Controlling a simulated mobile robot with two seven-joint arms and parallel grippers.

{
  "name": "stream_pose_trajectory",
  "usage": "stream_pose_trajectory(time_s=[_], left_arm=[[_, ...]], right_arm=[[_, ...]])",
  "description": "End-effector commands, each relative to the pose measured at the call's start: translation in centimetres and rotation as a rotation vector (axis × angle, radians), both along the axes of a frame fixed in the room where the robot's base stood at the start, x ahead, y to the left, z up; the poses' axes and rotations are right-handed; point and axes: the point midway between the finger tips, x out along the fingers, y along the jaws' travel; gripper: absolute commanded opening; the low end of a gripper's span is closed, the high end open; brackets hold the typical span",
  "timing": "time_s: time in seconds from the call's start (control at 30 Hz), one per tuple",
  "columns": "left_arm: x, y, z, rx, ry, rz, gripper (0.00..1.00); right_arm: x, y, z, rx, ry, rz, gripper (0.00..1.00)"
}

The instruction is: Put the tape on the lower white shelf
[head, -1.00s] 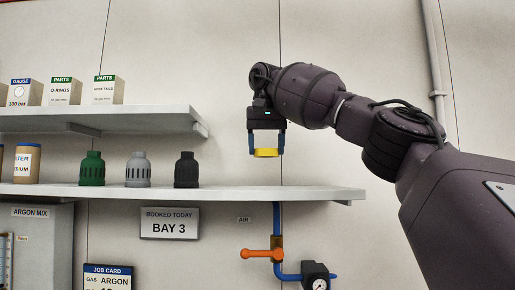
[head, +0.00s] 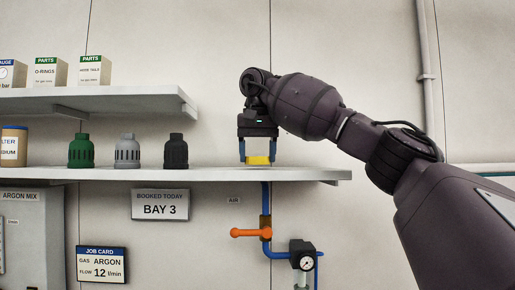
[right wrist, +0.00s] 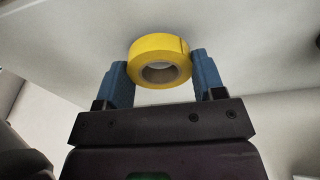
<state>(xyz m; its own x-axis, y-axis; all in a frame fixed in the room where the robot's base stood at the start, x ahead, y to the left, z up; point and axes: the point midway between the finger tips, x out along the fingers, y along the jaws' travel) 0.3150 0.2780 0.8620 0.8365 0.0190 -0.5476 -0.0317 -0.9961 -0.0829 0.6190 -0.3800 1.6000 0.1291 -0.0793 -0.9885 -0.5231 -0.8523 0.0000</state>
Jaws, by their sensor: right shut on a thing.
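The yellow tape roll (head: 258,160) is between the blue fingers of my right gripper (head: 257,156), at the right part of the lower white shelf (head: 310,174). In the head view the tape's underside is at or just above the shelf surface; I cannot tell if it touches. In the right wrist view the tape (right wrist: 159,60) shows its hollow core, with a finger of the right gripper (right wrist: 160,75) on each side. The gripper is shut on it. My left gripper is not in view.
An upper shelf (head: 120,100) with boxes is at upper left. Below are a sign (head: 160,205), an orange valve handle (head: 250,233) and a gauge (head: 305,262).

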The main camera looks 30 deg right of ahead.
Motion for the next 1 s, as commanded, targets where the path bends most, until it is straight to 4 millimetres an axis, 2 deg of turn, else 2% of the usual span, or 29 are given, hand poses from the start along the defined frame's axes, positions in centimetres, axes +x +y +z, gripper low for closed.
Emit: stream_pose_trajectory(time_s=[1.0], left_arm=[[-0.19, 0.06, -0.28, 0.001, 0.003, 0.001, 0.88]], right_arm=[[-0.01, -0.01, -0.97, 0.0, 0.0, 0.001, 0.4]])
